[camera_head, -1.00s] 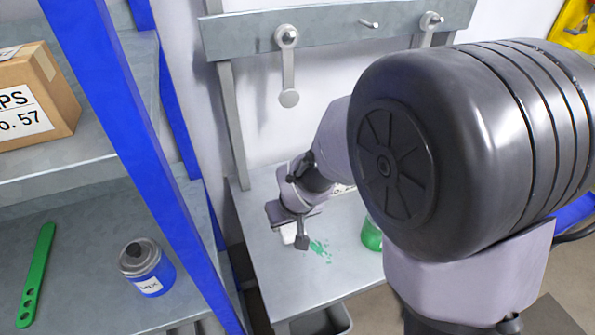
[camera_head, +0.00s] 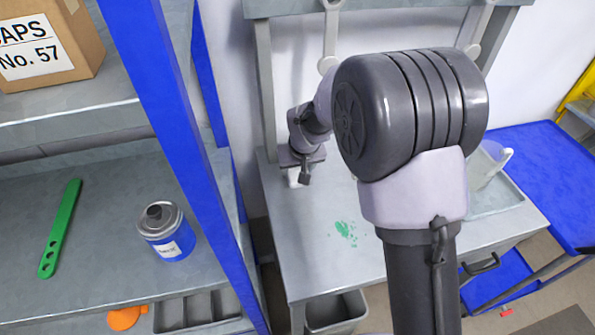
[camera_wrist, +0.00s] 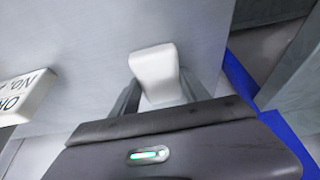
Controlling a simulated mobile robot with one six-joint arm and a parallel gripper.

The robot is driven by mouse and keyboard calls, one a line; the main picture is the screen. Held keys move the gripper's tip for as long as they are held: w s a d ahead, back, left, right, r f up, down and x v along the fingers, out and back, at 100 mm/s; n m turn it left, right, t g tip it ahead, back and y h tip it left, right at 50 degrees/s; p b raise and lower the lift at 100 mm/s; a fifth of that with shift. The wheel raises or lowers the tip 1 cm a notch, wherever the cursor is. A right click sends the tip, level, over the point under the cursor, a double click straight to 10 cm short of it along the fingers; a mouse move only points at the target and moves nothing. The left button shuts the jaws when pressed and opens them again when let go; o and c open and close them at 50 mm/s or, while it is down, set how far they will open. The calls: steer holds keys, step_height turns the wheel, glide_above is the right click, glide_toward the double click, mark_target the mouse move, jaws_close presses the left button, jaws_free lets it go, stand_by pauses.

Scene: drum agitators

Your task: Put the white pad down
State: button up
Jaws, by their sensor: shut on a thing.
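The white pad (camera_wrist: 155,70) is between the two dark fingers of my gripper (camera_wrist: 159,94) in the wrist view, its far end sticking out past them. In the head view my gripper (camera_head: 302,172) is over the back left of the grey bench (camera_head: 315,265), and a little of the pad (camera_head: 293,178) shows below it. My gripper is shut on the pad. I cannot tell whether the pad touches the bench top. A green stain (camera_head: 346,232) lies on the bench, to the right and nearer than the pad.
A white lettered box (camera_wrist: 22,97) is left of my gripper in the wrist view. A blue post (camera_head: 185,150) and a shelf with a blue can (camera_head: 166,232) and a green strip (camera_head: 62,228) stand left. A clear jug (camera_head: 488,165) in a tray is right. A grey bin (camera_head: 335,312) is below.

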steer(key=shift+r, duration=0.15)
steer(key=shift+f, duration=0.2)
steer(key=o, duration=1.2)
steer(key=shift+r, duration=0.1)
